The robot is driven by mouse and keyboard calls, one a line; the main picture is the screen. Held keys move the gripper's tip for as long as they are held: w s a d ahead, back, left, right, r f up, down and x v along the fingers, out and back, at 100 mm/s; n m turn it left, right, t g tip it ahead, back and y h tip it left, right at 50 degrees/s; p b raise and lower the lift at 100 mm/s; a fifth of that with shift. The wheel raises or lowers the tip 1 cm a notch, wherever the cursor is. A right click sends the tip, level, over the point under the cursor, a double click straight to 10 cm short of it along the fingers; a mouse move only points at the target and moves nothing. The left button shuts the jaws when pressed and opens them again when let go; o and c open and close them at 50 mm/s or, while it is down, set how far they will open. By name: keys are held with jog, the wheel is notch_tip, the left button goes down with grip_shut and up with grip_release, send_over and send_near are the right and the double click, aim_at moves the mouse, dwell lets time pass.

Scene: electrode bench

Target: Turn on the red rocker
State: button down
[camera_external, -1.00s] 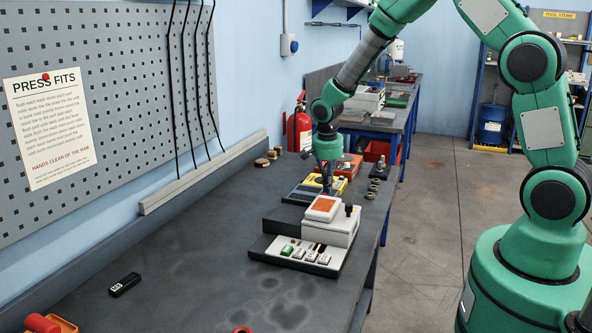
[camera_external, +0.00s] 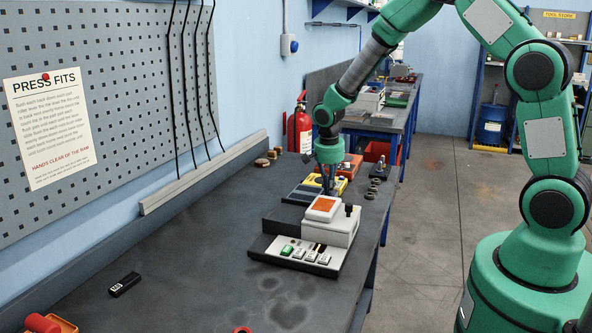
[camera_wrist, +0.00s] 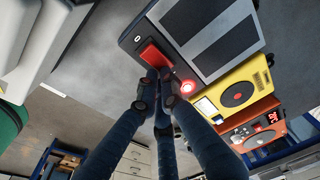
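In the external view my gripper (camera_external: 327,187) points down at the dark box (camera_external: 303,193), behind the white device; the rocker is hidden there.
A white device with an orange top (camera_external: 325,206) and a row of keys (camera_external: 305,254) stands nearer the camera. A yellow box (camera_wrist: 235,92) and an orange box with a red display (camera_wrist: 262,128) stand beyond the dark box. The left of the bench is mostly clear.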

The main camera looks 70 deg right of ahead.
jog(key=shift+a+f, duration=0.1)
jog(key=shift+f, duration=0.3)
jog(key=shift+a, duration=0.15)
jog(key=shift+s+a, duration=0.1)
jog(key=shift+a, duration=0.55)
jog(key=shift+w+d+r, duration=0.1)
jog(key=shift+w+r, duration=0.1)
jog(key=shift+r, duration=0.55)
notch_tip(320, 180, up, 13)
jog(key=d+p, duration=0.1)
jog(key=p, duration=0.1)
jog(key=shift+s+d+r+p, duration=0.15)
jog(key=shift+s+d+p, duration=0.05)
jog(key=shift+d+p, duration=0.15)
jog(key=shift+a, duration=0.1)
